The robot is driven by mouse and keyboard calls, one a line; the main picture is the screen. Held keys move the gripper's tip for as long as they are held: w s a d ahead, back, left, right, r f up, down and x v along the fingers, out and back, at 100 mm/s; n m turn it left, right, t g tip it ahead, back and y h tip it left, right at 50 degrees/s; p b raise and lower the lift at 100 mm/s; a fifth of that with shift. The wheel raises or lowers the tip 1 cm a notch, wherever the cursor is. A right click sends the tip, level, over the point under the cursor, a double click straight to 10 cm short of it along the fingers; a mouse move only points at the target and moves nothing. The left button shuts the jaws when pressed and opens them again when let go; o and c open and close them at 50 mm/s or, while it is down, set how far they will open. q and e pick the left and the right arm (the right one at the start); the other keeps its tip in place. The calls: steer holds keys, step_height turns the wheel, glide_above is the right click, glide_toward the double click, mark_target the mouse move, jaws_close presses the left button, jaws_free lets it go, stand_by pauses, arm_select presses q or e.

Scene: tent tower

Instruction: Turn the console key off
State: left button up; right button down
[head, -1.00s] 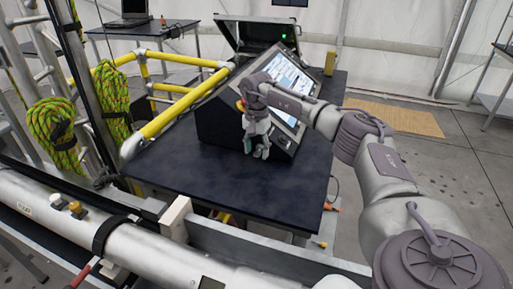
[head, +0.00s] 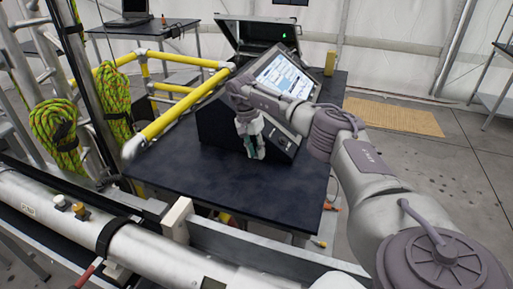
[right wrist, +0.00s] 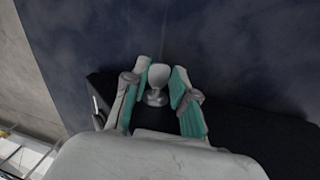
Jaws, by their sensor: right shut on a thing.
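The console (head: 212,122) is a black slanted box with a lit screen (head: 284,76), standing on the dark table. My right gripper (head: 253,148) is in front of the console's lower front face, fingers pointing down in the head view. In the right wrist view, my right gripper (right wrist: 159,80) has its teal-padded fingers on both sides of a pale grey rounded key (right wrist: 158,73) and is shut on it. The key's base is partly hidden, and its exact angle cannot be told. In the head view the hand hides the key. My left gripper is not in view.
The dark table (head: 190,170) has a clear top in front of the console. Yellow railings (head: 180,112) run close along its left, with green rope coils (head: 55,135) beyond. An open-lidded case (head: 257,35) stands behind the console. A large pale tube (head: 130,240) crosses the foreground.

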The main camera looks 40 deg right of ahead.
stand_by(0.4)
steer(key=c, duration=0.9)
jaws_free()
steer(key=w+r, duration=0.1)
steer(key=r, duration=0.3)
steer(key=a+r, duration=0.1)
steer(key=r, duration=0.2)
steer(key=w+r, duration=0.1)
steer(key=r, duration=0.3)
steer(key=shift+w+a+r, duration=0.2)
steer(key=shift+w+r, duration=0.1)
steer(key=shift+w, duration=0.05)
